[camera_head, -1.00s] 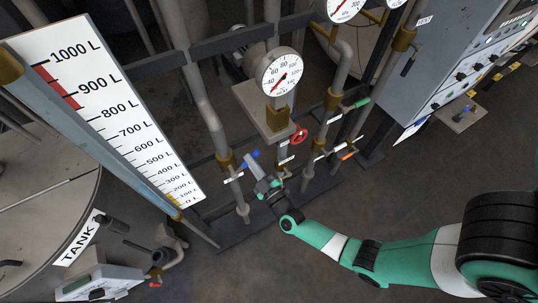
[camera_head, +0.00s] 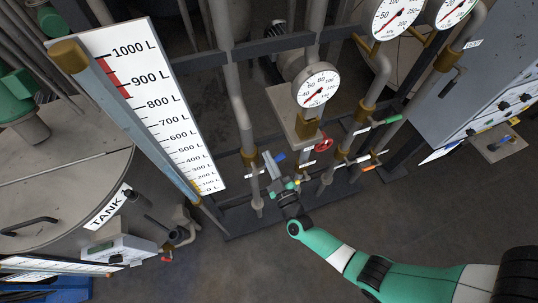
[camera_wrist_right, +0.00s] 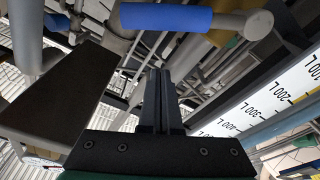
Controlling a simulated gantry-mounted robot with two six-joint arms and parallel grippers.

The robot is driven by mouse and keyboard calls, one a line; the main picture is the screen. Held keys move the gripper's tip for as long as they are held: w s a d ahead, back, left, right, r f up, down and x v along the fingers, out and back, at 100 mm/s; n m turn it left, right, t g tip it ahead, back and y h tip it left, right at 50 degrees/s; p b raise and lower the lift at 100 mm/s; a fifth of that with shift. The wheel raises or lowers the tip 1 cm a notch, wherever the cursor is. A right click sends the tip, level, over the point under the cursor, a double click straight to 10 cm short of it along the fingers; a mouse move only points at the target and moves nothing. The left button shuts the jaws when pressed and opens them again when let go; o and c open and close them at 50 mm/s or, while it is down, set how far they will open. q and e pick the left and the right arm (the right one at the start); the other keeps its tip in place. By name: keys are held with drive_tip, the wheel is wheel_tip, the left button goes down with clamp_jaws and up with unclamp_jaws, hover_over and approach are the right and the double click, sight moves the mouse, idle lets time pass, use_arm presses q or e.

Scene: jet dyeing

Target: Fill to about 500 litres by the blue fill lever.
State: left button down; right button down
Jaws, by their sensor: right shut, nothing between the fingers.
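The blue fill lever (camera_head: 278,158) sits on a pipe among the valves in the head view. Its blue grip (camera_wrist_right: 165,17) crosses the top of the right wrist view. My right gripper (camera_head: 287,188) is just below the lever. Its fingers (camera_wrist_right: 157,85) are shut together, empty, and appear apart from the blue grip. The level scale (camera_head: 160,105) runs from 0 to 1000 L, with a red band near 900 L and a yellow mark near the bottom. A sight tube (camera_head: 130,120) runs along it; I cannot make out the liquid level. My left gripper is out of view.
A round gauge (camera_head: 315,90) stands above. The tank (camera_head: 60,190) is at left, a control cabinet (camera_head: 455,110) at right. The floor in front is clear.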

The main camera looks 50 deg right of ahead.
drive_tip(key=p+v, duration=0.1)
drive_tip(key=v, duration=0.8)
drive_tip(key=shift+s+d+f, duration=0.15)
drive_tip(key=shift+s+f, duration=0.1)
drive_tip(key=shift+f, duration=0.1)
idle(6.8)
